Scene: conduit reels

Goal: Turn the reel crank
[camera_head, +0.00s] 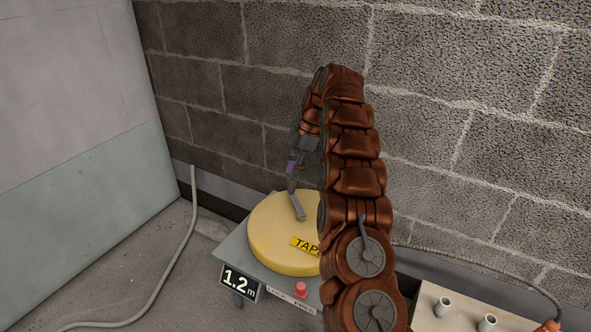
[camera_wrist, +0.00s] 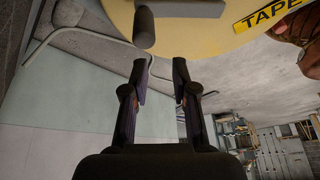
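The yellow reel (camera_head: 268,226) lies flat on a grey stand, with a yellow "TAPE" label (camera_head: 305,246) partly hidden by my arm. A grey crank arm (camera_head: 299,208) lies across the reel top; it also shows at the top of the wrist view (camera_wrist: 192,9). In the wrist view, the crank's dark grey handle (camera_wrist: 144,28) stands out from one end of the arm. My gripper (camera_wrist: 160,68) is open and empty, its fingertips just short of the handle, which is not between them. In the head view my gripper (camera_head: 291,184) is small, above the crank.
A block wall (camera_head: 470,120) rises close behind. A grey conduit (camera_head: 178,258) lies on the floor at left. A beige box with white stubs (camera_head: 455,318) stands at lower right.

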